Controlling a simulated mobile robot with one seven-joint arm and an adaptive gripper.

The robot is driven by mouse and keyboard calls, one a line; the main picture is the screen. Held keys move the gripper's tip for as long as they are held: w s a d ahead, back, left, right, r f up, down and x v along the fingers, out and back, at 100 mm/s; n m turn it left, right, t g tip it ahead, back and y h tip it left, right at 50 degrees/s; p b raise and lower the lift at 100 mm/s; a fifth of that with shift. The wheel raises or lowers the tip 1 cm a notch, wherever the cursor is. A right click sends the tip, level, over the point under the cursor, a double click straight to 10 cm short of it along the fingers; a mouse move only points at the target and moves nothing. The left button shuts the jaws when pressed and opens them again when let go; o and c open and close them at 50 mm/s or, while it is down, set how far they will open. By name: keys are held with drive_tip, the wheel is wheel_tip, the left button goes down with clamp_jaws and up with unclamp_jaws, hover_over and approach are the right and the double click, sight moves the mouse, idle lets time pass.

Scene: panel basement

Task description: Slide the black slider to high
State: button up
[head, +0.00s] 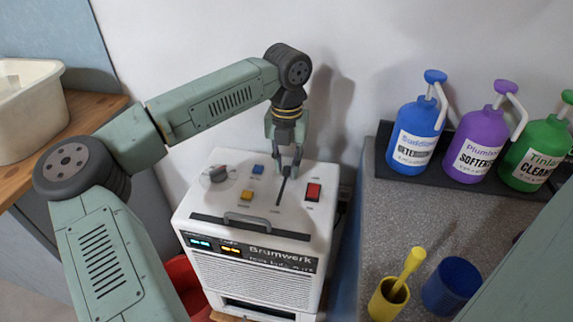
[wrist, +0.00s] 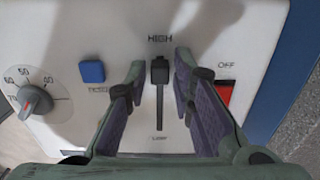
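The black slider (wrist: 160,71) sits at the top of its slot, just below the printed word HIGH in the wrist view. The slot (wrist: 160,108) runs down from it towards a small label at the bottom. In the head view the slider's dark line (head: 283,186) is on the top of a white machine (head: 325,230), partly covered by my gripper. My gripper (head: 287,168) points down over the machine. In the wrist view its fingers (wrist: 159,78) stand on both sides of the slider, open, with gaps between them and the knob.
A red switch (wrist: 224,95) is right of the slider; a blue button (wrist: 92,72) and a grey dial (wrist: 35,100) are left. A yellow button (head: 246,195) and a handle (head: 250,222) are nearer the front. Pump bottles (head: 414,135) stand on the counter at right.

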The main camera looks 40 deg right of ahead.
sight(287, 168)
drive_tip(key=shift+o, duration=1.1)
drive_tip(key=shift+a, duration=0.1)
wheel_tip(287, 168, up, 12)
